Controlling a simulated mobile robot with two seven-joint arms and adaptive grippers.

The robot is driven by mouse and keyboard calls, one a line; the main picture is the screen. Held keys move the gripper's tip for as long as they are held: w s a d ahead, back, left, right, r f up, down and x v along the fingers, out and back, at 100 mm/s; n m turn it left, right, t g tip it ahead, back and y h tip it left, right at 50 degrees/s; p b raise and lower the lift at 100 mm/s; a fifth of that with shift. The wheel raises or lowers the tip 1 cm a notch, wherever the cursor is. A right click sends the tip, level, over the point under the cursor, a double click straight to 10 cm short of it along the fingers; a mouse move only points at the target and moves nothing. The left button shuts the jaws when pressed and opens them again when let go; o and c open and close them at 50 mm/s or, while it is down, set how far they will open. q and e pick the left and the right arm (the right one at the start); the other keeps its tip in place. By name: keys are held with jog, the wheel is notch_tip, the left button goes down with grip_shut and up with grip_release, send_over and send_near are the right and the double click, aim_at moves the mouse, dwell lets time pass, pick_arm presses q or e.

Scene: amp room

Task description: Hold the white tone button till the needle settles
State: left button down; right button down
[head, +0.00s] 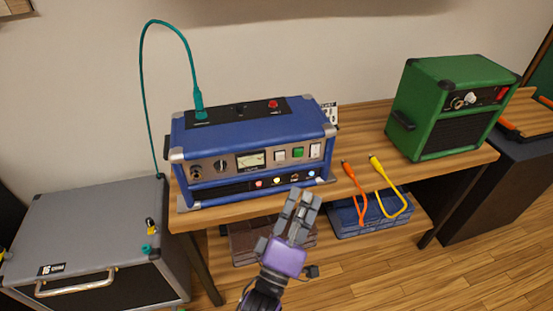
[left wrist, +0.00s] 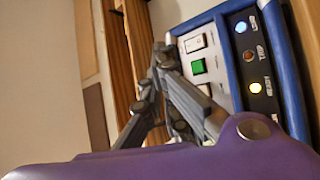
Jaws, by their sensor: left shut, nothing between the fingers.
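The blue amp (head: 250,128) stands on the wooden bench with its front towards me. Its meter (head: 250,160) has a pale face; the needle is too small to read. Right of it are a white button (head: 280,155), a green button (head: 298,152) and a white switch (head: 315,150). My left gripper (head: 304,194) is shut and empty, its tips below the button row in the head view. In the left wrist view the gripper (left wrist: 162,57) points along the panel beside the green button (left wrist: 198,66); a finger partly hides the white button. Contact cannot be told. My right gripper is out of view.
A lamp strip (left wrist: 255,87) runs below the buttons, with blue and yellowish lamps lit. Orange (head: 355,190) and yellow (head: 390,185) cables hang over the bench's front edge. A green amp (head: 437,85) stands right, a grey cabinet (head: 85,220) left. A teal cable (head: 143,75) loops behind.

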aim_at(280, 157)
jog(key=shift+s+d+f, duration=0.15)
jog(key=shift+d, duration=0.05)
pick_arm(q)
jog(key=shift+w, duration=0.1)
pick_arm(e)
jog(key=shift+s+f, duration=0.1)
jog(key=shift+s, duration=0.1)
pick_arm(q)
jog(key=w+a+b, duration=0.2)
jog(key=w, duration=0.6)
jog(key=shift+a, duration=0.4)
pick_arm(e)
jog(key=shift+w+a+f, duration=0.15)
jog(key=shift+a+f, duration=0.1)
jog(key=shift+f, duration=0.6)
pick_arm(q)
jog(key=shift+w, duration=0.1)
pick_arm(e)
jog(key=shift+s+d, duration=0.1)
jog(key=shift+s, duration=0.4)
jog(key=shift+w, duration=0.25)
